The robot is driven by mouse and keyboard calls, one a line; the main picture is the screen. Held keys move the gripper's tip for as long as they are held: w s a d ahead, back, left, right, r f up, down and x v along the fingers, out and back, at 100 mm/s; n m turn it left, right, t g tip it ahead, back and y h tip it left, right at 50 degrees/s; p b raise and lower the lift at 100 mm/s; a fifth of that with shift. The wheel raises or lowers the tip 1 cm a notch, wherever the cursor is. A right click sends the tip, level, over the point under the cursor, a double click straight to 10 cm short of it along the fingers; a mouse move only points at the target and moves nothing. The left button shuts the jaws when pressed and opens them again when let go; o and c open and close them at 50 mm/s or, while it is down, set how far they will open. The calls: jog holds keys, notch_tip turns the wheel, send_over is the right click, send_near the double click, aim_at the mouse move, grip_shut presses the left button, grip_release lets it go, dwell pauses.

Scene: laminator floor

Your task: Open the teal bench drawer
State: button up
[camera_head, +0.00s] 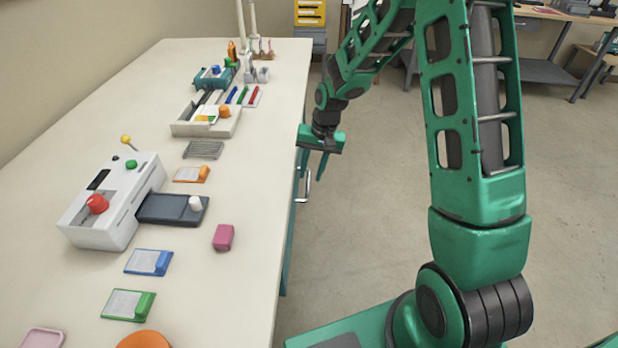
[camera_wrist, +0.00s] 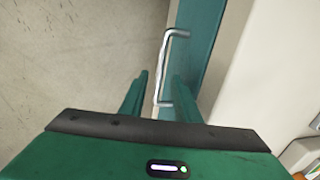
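The teal drawer front (camera_wrist: 203,35) shows under the bench edge in the wrist view, with a silver bar handle (camera_wrist: 166,60) standing off it. In the head view the handle (camera_head: 304,186) shows just beyond the bench's right edge, and a strip of teal (camera_head: 288,250) shows below the top. My gripper (camera_wrist: 160,76) is open, its two green fingers apart on either side of the handle in the picture. Contact is not visible, and the depth between fingers and handle is hard to judge. In the head view my gripper (camera_head: 313,163) points down above the handle.
The cream bench top (camera_head: 255,280) overhangs beside my gripper. It carries a white laminator (camera_head: 125,205), a pink block (camera_head: 223,237), colored cards and trays. The grey floor (camera_head: 370,230) to the right of the bench is clear around the handle.

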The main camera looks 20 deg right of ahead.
jog(key=shift+w+a+f, duration=0.1)
jog(key=shift+a+f, duration=0.05)
jog(key=shift+f, duration=0.55)
jog(key=shift+a+f, duration=0.1)
jog(key=shift+f, duration=0.55)
grip_shut()
